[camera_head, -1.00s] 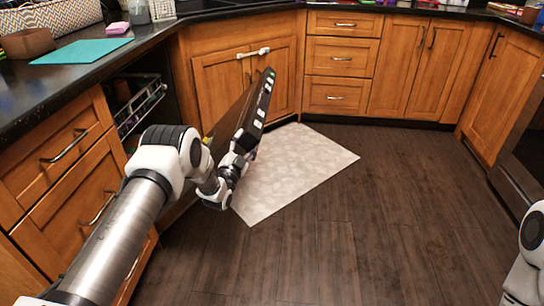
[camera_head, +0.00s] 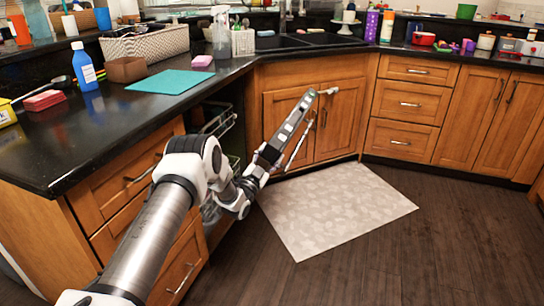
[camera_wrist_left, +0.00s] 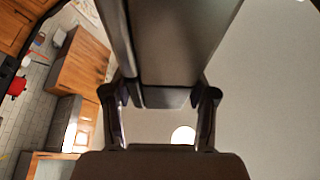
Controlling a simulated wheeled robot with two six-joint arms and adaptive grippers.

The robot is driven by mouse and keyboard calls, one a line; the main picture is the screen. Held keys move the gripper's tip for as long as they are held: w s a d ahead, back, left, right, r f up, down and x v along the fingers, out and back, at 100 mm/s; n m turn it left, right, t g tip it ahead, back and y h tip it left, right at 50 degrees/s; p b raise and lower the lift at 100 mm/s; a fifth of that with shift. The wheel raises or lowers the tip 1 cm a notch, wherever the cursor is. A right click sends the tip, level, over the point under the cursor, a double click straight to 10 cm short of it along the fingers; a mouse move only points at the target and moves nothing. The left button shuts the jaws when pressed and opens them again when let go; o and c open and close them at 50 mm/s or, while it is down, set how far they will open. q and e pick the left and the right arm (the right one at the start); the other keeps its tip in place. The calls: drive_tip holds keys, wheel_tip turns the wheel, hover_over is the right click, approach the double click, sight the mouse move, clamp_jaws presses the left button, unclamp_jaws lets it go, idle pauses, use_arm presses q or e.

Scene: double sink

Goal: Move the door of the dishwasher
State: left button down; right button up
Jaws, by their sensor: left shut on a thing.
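The dishwasher door (camera_head: 285,132) is partly open and tilted out from the dishwasher (camera_head: 220,118) under the left counter. I see the door nearly edge-on, with its dark control strip and light buttons. My left gripper (camera_head: 247,183) is at the near side of the door's edge. In the left wrist view, the gripper's fingers (camera_wrist_left: 160,110) stand on both sides of the door's edge (camera_wrist_left: 165,96), shut on it. The lower part of the door is hidden behind my arm. My right gripper is not in view.
A pale patterned mat (camera_head: 335,208) lies on the dark floor, right of the door. The sink cabinet (camera_head: 338,122), with a white latch on its handles, is close behind the door's top end. Floor to the right is clear. The black counter (camera_head: 125,125) overhangs the dishwasher.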

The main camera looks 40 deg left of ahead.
use_arm(q)
drive_tip(key=shift+c, duration=1.7)
unclamp_jaws()
drive_tip(key=a+v, duration=0.1)
drive_tip(key=v, duration=1.1)
drive_tip(key=shift+d, duration=0.45)
